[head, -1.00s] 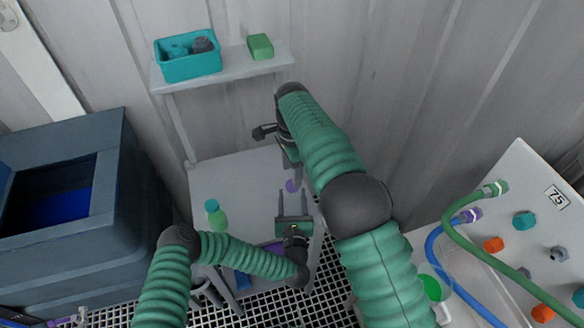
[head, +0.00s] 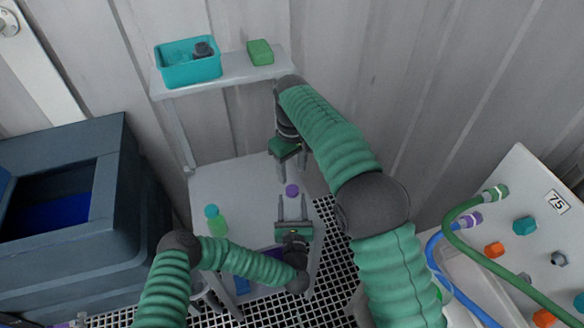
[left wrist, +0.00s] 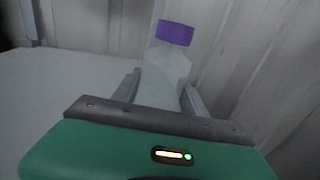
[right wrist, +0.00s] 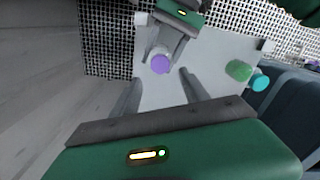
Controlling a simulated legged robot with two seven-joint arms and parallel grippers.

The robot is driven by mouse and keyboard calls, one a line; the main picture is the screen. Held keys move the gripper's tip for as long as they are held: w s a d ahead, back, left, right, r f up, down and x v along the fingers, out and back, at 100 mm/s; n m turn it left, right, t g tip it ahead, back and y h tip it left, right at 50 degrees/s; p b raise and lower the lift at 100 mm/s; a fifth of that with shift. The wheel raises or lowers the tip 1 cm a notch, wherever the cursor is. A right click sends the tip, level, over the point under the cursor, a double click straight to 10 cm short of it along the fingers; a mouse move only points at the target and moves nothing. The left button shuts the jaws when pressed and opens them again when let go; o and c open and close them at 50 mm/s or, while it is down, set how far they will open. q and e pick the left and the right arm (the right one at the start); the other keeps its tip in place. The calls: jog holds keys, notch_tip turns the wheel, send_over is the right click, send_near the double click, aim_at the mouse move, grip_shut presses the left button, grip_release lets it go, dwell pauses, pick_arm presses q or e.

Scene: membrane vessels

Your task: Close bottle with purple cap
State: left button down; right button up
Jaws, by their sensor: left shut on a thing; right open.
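A pale bottle (left wrist: 164,75) with a purple cap (left wrist: 175,33) on its top stands upright between the fingers of my left gripper. In the head view the purple cap (head: 292,190) shows just beyond the fingertips of my left gripper (head: 292,200), which is shut on the bottle. My right gripper (head: 290,174) is open and points down above the cap. In the right wrist view the cap (right wrist: 160,64) lies beyond and between the spread fingers of my right gripper (right wrist: 157,80). Whether the cap is fully tightened cannot be told.
On the upper shelf (head: 234,70) are a teal bin (head: 190,70) and a green block (head: 260,52). A dark bin stands left; a hose panel (head: 535,215) stands right.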

aim_at(292, 189)
jog(key=shift+f, duration=0.1)
notch_tip(292, 189, down, 8)
jog(key=shift+r, duration=0.1)
dwell(0.3)
jog(key=shift+c, duration=0.4)
grip_shut()
jog(key=shift+o, duration=1.2)
grip_release()
